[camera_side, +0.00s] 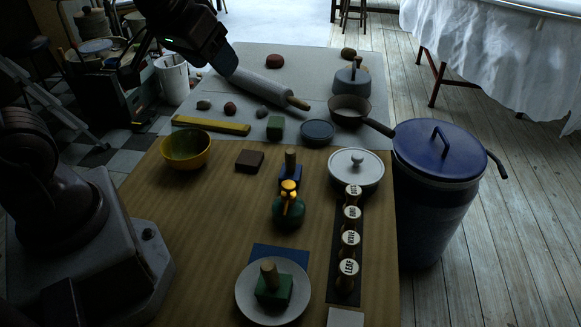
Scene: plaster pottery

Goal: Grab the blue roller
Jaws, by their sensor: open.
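The roller (262,88) looks grey-blue in the dim light and has a wooden handle at its right end. It lies slanted on the grey sheet (330,66) at the far part of the table. My gripper (222,64) is at the upper left, by the roller's left end, and hides that end. Its jaws are open. I cannot tell from this view whether the fingers are around the roller, touching it or above it.
Small stones (230,108), a yellow bar (211,125) and a green block (275,128) lie nearer than the roller. A dark pan (350,110) and a grey lidded piece (352,80) stand to its right. The sheet beyond the roller is mostly clear.

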